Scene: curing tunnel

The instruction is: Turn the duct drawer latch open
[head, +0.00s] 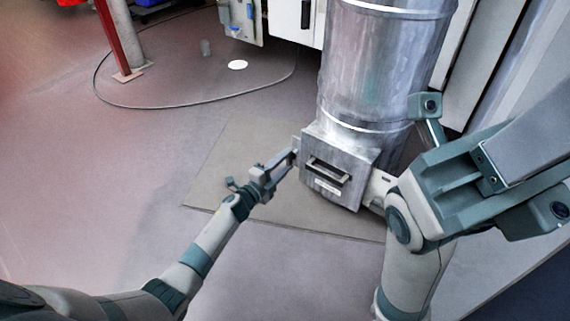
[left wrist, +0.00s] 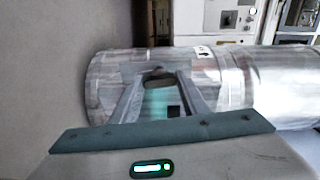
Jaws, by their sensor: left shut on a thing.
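The duct drawer (head: 338,190) is a grey metal front with a dark bar handle (head: 328,171), set low in a round metal duct (head: 372,75). My left gripper (head: 291,157) reaches the left edge of the drawer housing and is shut on what appears to be the latch, mostly hidden by the fingers. In the left wrist view the two fingers (left wrist: 157,80) converge on a small dark part against the duct, which lies sideways there. The drawer front looks closed. My right arm stands at the right, beside the duct; its fingers do not show.
A flat mat (head: 225,185) lies on the floor under the duct. A red post (head: 118,40) and a cable loop (head: 150,106) are at the upper left. White cabinets (head: 292,18) stand behind. The floor at the left is open.

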